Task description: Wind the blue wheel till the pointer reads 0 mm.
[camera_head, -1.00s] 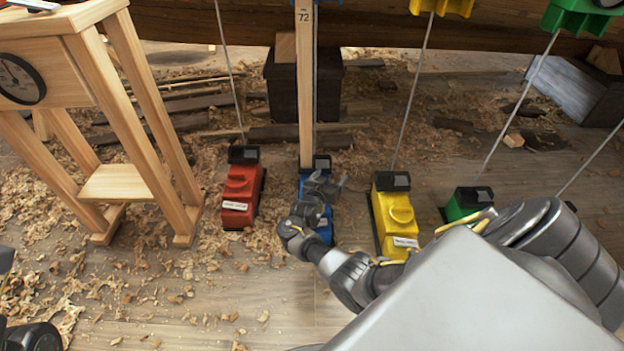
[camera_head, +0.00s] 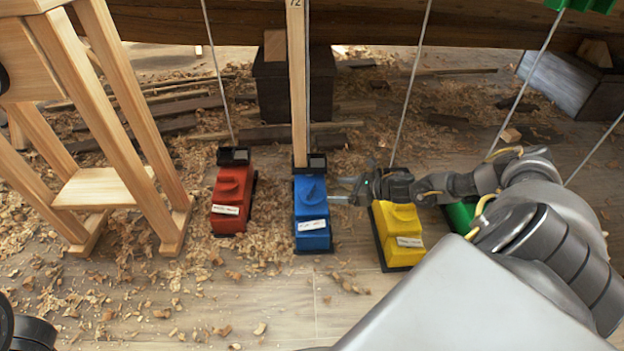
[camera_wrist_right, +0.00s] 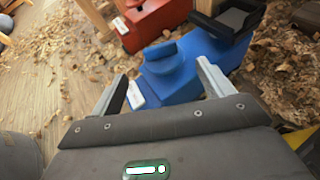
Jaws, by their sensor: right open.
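The blue winch box (camera_head: 311,208) stands on the floor with a raised blue wheel or knob (camera_head: 310,188) on top and a white label. In the right wrist view the blue wheel (camera_wrist_right: 160,52) shows on the box (camera_wrist_right: 185,72) ahead of my fingers. My right gripper (camera_head: 350,190) is open and empty, just right of the blue box; its fingers also show in the wrist view (camera_wrist_right: 162,88). A pale wooden scale board (camera_head: 298,90) marked 72 rises behind the blue box. No pointer can be made out. My left gripper is not in view.
A red box (camera_head: 231,203) stands to the left and a yellow box (camera_head: 400,238) to the right, close beside my right arm. A green box (camera_head: 459,216) is partly hidden by my arm. A wooden stand (camera_head: 100,188) is at left. Thin lines rise from the boxes.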

